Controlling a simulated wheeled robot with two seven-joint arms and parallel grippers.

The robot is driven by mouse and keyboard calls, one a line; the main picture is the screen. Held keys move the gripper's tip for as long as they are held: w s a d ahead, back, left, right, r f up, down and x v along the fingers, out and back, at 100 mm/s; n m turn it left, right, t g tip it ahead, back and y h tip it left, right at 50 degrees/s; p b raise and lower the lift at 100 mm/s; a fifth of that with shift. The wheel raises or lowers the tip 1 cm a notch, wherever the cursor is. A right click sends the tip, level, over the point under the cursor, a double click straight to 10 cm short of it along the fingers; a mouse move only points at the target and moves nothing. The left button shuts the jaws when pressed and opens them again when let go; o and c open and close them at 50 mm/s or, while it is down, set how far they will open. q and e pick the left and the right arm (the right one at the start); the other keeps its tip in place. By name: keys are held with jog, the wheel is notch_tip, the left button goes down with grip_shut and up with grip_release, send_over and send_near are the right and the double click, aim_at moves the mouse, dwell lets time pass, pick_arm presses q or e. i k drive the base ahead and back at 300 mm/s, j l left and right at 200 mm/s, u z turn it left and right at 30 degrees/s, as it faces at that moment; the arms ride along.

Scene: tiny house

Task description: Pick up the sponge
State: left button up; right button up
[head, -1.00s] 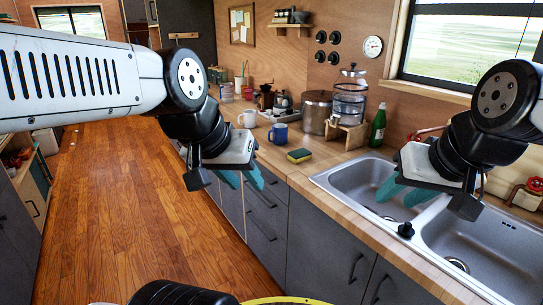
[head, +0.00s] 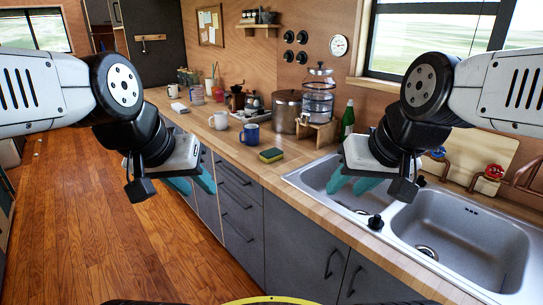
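The sponge (head: 271,155), yellow and green, lies flat on the wooden counter (head: 240,157) between the blue mug and the sink. My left gripper (head: 192,186) is to the left of the sponge, in front of the counter edge, with its two teal fingers apart and nothing between them. My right gripper (head: 350,186) is to the right of the sponge, over the left sink basin. Its teal fingers are spread and empty. Neither gripper touches the sponge.
A blue mug (head: 249,135) and a white mug (head: 219,121) stand behind the sponge. A steel pot (head: 287,111), a glass dispenser (head: 318,104) and a green bottle (head: 348,119) stand further back. The double sink (head: 468,238) fills the right side. Wooden floor lies left.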

aim_at(270, 155)
jog(key=i+j+z, duration=1)
jog(key=j, duration=0.2)
